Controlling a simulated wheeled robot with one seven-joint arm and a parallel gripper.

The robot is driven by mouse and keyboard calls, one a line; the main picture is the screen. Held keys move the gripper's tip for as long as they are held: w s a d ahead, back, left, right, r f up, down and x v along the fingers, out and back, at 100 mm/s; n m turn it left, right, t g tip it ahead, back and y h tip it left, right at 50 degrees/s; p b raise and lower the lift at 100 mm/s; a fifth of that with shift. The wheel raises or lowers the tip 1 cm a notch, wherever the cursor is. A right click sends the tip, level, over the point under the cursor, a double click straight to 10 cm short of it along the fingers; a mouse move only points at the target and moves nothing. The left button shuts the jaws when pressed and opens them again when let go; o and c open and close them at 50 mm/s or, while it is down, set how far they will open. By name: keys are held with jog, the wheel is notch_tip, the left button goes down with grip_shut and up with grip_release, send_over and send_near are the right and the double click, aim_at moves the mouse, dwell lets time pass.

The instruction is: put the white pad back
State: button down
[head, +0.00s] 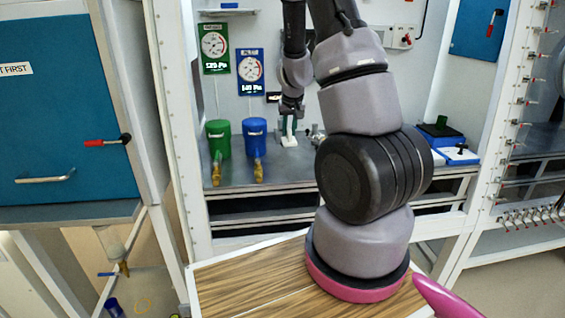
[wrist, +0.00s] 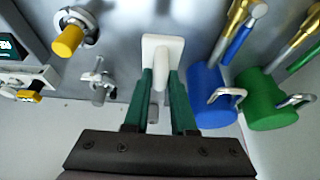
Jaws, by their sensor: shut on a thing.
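The white pad (wrist: 176,44) is a flat square plate with a rounded stem, seen in the wrist view at the top middle. My gripper (wrist: 161,78) has its two green fingers shut on the stem. In the head view my gripper (head: 288,127) points down at the back of the bench, with the pad (head: 289,141) under its fingertips. The pad is at or just above the grey bench top; I cannot tell whether it touches. My arm hides part of the bench to the right.
A green canister (head: 219,137) and a blue canister (head: 252,137) with brass fittings stand left of the pad. A metal clamp-like fitting (wrist: 98,80) and a yellow-tipped fitting (wrist: 68,41) are on its other side. A blue-and-white device (head: 459,155) sits farther right.

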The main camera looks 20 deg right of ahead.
aim_at(290, 139)
jog(key=shift+f, duration=4.4)
jog(key=c, duration=0.7)
grip_release()
jog(key=shift+f, duration=0.1)
jog(key=shift+c, duration=0.2)
jog(key=v, duration=1.2)
jog(key=shift+a, duration=0.1)
jog(key=s+a+r+t+y, duration=0.1)
jog(key=s+a+r, duration=0.15)
jog(key=r, duration=0.35)
jog(key=s+a+r+y, duration=0.1)
jog(key=a+r+y, duration=0.1)
jog(key=a+r, duration=0.25)
jog(key=s+a+r+t, duration=0.1)
jog(key=s+a+r, duration=0.2)
jog(key=s+r, duration=0.4)
jog(key=s+a+r+m+t, duration=0.1)
jog(key=s+a+r, duration=0.3)
jog(key=s+r, duration=0.4)
jog(key=s, duration=0.4)
jog(key=shift+s+r, duration=0.15)
jog(key=shift+r, duration=0.2)
